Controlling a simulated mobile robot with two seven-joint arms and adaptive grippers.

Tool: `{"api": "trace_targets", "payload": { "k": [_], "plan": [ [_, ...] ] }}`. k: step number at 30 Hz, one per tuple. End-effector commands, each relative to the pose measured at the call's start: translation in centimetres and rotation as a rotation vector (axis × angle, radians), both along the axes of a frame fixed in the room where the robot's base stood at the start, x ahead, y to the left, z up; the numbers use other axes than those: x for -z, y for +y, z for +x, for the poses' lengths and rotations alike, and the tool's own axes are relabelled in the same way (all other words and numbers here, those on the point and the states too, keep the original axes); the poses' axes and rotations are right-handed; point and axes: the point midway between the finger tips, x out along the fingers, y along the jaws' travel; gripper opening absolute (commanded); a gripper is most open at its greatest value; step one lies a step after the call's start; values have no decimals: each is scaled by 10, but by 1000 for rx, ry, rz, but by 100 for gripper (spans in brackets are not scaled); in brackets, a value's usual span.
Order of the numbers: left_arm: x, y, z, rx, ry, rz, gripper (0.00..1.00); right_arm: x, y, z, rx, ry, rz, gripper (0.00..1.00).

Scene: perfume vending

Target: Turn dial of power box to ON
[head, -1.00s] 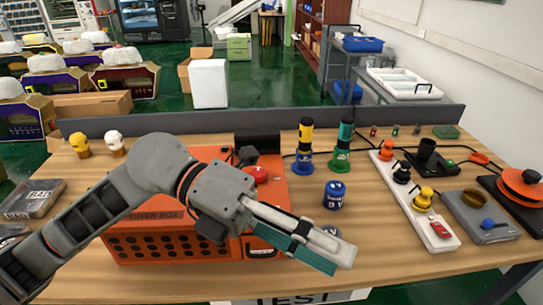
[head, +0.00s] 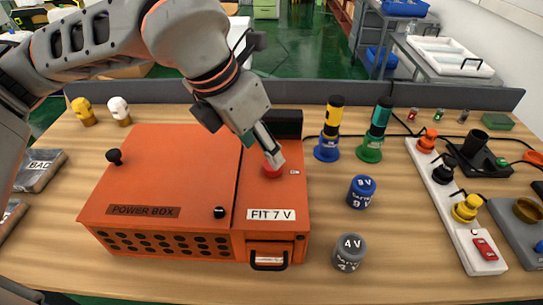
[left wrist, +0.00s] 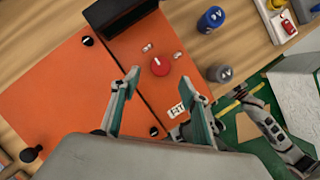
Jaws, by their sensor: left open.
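The orange power box (head: 165,175) sits on the wooden table with a "FIT 7 V" label on its right section. Its red dial (head: 272,168) is on the top of that section and shows in the left wrist view (left wrist: 160,66), with small white marks beside it. The dial's setting is too small to read. My left gripper (head: 268,150) is open above the dial and partly covers it in the head view. In the left wrist view its fingers (left wrist: 158,80) lie to either side of the dial; contact cannot be told. My right gripper is not clearly visible; grey jointed parts of mine show at the right edge there.
A black block (head: 287,122) stands behind the dial. Blue (head: 362,191) and grey (head: 349,252) batteries stand right of the box. Two tall yellow-black (head: 333,117) and teal-black (head: 380,120) devices stand behind. A white strip (head: 440,190) with coloured plugs lies farther right.

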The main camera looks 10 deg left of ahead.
Motion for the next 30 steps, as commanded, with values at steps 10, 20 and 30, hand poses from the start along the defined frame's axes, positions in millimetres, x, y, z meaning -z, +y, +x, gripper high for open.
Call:
{"api": "trace_targets", "payload": {
  "k": [10, 20, 30],
  "plan": [
    [45, -11, 15, 2, 3, -1, 45, -1, 0, -1, -1, 4, -2, 0],
    [53, -13, 18, 3, 1, -2, 45, -2, 0, -1, 0, 3, -2, 0],
    [53, -13, 18, 3, 2, -1, 6, -3, 0, 0, 0, 1, -1, 0]
  ]
}}
